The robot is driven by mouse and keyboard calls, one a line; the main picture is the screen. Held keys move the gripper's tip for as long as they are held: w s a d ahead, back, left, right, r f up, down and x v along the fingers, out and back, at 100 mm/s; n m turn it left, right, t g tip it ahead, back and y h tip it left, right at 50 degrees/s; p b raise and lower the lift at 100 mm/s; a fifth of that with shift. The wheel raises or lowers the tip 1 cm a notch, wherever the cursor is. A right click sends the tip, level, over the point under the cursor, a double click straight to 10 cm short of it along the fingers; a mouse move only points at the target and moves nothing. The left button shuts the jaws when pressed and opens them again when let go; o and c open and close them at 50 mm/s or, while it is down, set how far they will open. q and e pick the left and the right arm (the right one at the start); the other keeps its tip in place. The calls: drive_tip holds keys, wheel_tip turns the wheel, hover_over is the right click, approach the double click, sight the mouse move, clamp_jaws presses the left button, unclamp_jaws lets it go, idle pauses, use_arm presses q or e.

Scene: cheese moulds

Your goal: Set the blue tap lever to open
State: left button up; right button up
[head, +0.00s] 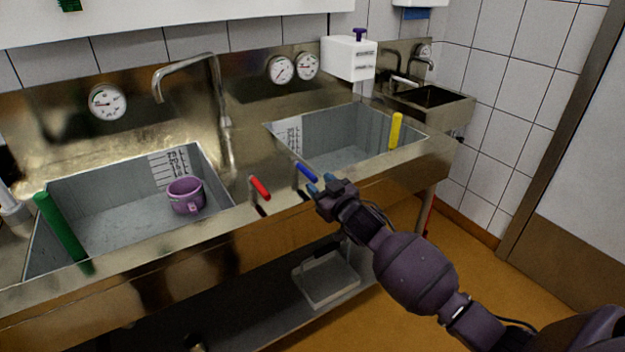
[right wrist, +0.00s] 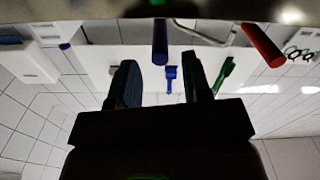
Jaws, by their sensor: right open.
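The blue tap lever (head: 307,172) sits on the front ledge of the steel sink unit, between the two basins. It stands on a short post and its handle points outward toward my right gripper. My right gripper (head: 320,184) is open, its blue-tipped fingers just in front of and below the lever's end. In the right wrist view the blue lever (right wrist: 160,42) lies ahead of the gap between the open fingers (right wrist: 162,82), and nothing is between them. I cannot tell whether they touch it. My left gripper is not in view.
A red lever (head: 260,187) stands close to the left of the blue one. The left basin holds a purple pot (head: 185,195); a green pipe (head: 62,228) stands in it. A yellow pipe (head: 396,131) stands in the right basin. A tap (head: 188,68) rises behind.

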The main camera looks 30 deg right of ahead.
sight(317, 182)
drive_tip(key=shift+w+a, duration=0.15)
drive_tip(key=shift+w, duration=1.8)
clamp_jaws()
